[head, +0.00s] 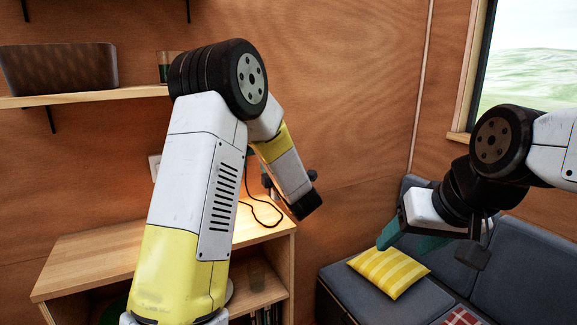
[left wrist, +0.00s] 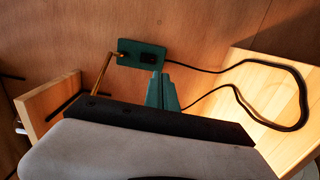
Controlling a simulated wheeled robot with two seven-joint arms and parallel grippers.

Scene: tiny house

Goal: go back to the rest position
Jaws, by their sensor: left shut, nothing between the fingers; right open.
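My left arm rises at the left of the head view, bends at a black elbow joint and slopes down to the right in front of the wooden wall. Its fingers are hidden there. In the left wrist view my left gripper (left wrist: 162,90) shows teal fingers, shut with nothing between them. My right gripper (head: 402,238) comes in from the right in the head view. Its teal fingers are open and empty, and they appear in front of the sofa and the yellow cushion (head: 389,273). I cannot tell how far above the cushion they are.
A wooden cabinet (head: 85,262) stands below my left arm, with a black cord (head: 262,218) above its top. A wall shelf (head: 85,97) holds a dark basket (head: 58,68). A grey sofa (head: 530,262) is at right, under a window. A teal box (left wrist: 142,53) with a cord is near the left fingers.

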